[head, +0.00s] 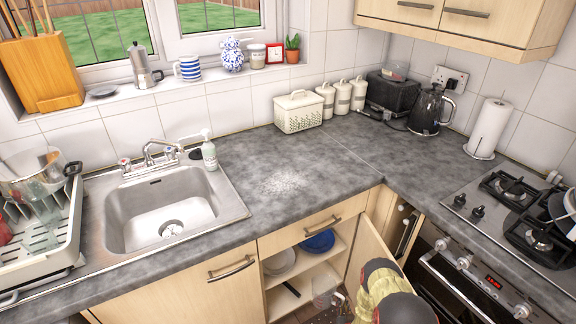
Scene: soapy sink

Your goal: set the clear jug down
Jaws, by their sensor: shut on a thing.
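A clear jug (323,286) shows faintly at the bottom of the head view, in front of the open lower cabinet. My gripper (341,303) is beside it, low and partly cut off by the frame edge, and is shut on the jug. My arm comes in from the bottom right and hides part of the area. The jug's base is not clearly visible, so I cannot tell whether it touches anything.
The cabinet (305,262) is open, with pale bowls (279,262) and a blue bowl (318,241) on its shelf. Its open door (372,250) stands close to my arm. The worktop (240,150) is mostly clear, with a whitish patch. A dish rack (70,240) stands left of the sink (160,212).

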